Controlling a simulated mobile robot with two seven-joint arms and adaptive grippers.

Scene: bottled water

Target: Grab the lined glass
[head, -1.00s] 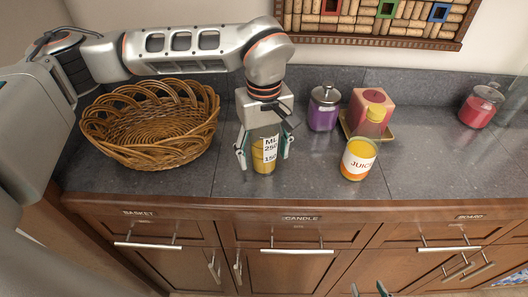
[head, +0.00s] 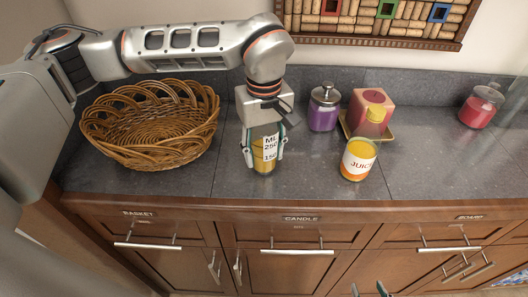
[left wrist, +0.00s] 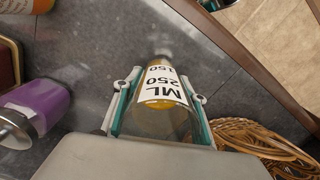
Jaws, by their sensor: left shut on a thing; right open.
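The lined glass (head: 264,158) stands upright on the grey counter, with a white measure label reading ML 250 and 150 and yellow contents. My left gripper (head: 264,158) comes down over it from above and is shut on it, one finger on each side. In the left wrist view, the lined glass (left wrist: 165,92) sits between the teal-padded fingers of my left gripper (left wrist: 160,98). My right gripper (head: 370,290) shows only as fingertips at the bottom edge, low in front of the cabinets, open and apart from everything on the counter.
A wicker basket (head: 150,125) stands left of the glass. To the right are a juice bottle (head: 359,160), a purple jar (head: 323,108), a pink candle box (head: 371,100) on a tray and a red jar (head: 481,106). The counter's front edge (head: 300,204) is close.

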